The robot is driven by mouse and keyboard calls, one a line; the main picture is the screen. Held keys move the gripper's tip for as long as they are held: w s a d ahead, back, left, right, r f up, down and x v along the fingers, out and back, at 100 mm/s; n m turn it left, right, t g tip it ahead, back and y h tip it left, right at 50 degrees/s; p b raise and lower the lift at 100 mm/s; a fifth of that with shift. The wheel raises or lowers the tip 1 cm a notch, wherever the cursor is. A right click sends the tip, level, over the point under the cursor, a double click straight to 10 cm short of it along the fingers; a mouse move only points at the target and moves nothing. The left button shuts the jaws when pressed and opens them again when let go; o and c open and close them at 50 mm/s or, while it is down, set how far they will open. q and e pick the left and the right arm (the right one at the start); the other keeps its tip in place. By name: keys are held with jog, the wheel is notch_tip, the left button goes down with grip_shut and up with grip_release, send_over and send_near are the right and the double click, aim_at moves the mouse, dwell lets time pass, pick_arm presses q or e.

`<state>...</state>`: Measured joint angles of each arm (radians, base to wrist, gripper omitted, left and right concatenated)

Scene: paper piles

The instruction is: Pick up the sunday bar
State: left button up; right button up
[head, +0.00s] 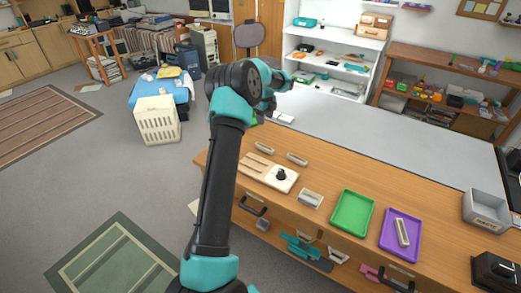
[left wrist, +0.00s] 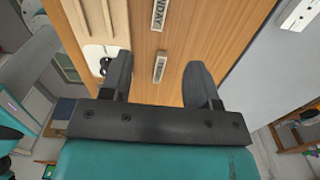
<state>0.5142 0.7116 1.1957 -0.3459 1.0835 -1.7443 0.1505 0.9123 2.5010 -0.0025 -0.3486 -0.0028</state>
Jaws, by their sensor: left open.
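My left gripper (head: 274,88) is raised above the far left end of the wooden bench. In the left wrist view its two fingers (left wrist: 158,70) are apart with nothing between them. A light bar (left wrist: 158,15) at the top of that view is cut off by the frame; its letters end in "NDAY", so I cannot tell which day it is. A second bar (left wrist: 160,67), partly readable as "TUE", lies below the gap. In the head view two small bars, a left one (head: 264,148) and a right one (head: 297,159), lie on the bench; their lettering is unreadable.
A cream board with a black knob (head: 281,174) lies on the bench (head: 330,165). A green tray (head: 352,213), a purple tray (head: 390,240) with another bar (head: 402,232), and a grey bin (head: 485,210) stand further right. The bench's back middle is clear.

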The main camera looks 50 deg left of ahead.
pick_arm(q)
send_over(265, 146)
jog(key=f, duration=1.2)
jog(key=shift+s+d+f, duration=0.1)
jog(key=shift+s+f, duration=0.05)
jog(key=shift+s, duration=0.15)
jog(key=shift+w+f, duration=0.1)
jog(key=shift+f, duration=2.5)
jog(key=c, duration=1)
jog(key=shift+r, duration=0.15)
notch_tip(265, 146, up, 10)
